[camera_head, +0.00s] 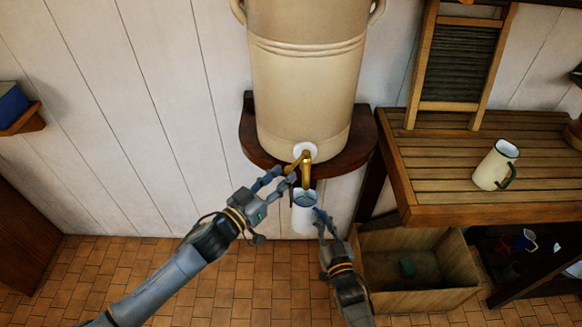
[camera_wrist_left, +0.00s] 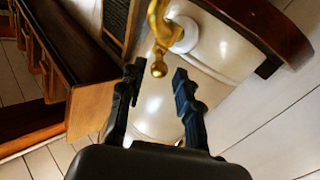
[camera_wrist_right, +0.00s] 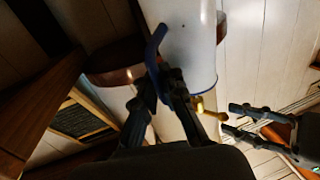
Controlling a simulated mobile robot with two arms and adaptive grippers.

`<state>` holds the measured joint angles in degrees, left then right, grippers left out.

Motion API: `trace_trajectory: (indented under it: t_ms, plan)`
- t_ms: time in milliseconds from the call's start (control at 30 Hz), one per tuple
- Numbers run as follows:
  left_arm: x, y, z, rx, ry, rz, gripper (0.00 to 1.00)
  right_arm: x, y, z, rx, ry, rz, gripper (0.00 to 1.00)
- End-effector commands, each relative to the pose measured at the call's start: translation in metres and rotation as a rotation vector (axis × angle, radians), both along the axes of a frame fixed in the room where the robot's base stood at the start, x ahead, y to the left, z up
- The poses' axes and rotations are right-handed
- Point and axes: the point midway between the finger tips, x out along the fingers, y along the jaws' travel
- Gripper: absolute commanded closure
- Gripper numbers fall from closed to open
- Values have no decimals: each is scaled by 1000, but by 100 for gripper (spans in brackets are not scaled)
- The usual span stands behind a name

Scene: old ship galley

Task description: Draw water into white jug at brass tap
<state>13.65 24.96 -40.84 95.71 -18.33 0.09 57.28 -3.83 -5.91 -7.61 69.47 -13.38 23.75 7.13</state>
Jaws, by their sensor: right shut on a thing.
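The brass tap (camera_head: 306,170) sticks out from the base of a large cream urn (camera_head: 305,90). The white jug (camera_head: 303,219) is just below the tap's spout, its blue-rimmed mouth facing up. My right gripper (camera_head: 320,217) is shut on the jug's blue handle (camera_wrist_right: 154,48); the white jug body (camera_wrist_right: 188,40) shows beside it in the right wrist view. My left gripper (camera_head: 275,182) is open beside the tap. I cannot tell whether water runs.
The urn stands on a dark wooden wall shelf (camera_head: 252,140). At right is a slatted wooden bench (camera_head: 440,160) with a cream jug (camera_head: 495,167) and a washboard (camera_head: 460,62). A wooden crate (camera_head: 420,300) stands below on the tiled floor (camera_head: 240,290). The floor at left is clear.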

Motion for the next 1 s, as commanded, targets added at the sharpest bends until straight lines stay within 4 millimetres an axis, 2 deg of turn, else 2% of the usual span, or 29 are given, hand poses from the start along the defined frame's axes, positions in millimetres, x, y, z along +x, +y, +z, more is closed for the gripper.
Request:
trace_trajectory:
  t_ms: [100,300,667,833,1000]
  plan:
    - [16,-13,1,-1,-2,0,66,1,0,2,2,-5,0,100]
    - [31,-25,0,-2,0,-1,66,1,0,2,2,-5,0,100]
    - [34,-28,0,0,0,-1,66,1,0,2,2,-5,0,100]
    - [34,-28,0,0,0,-1,100,1,0,2,2,-5,0,100]
    - [33,-28,0,0,0,-1,100,1,0,2,2,-5,0,100]
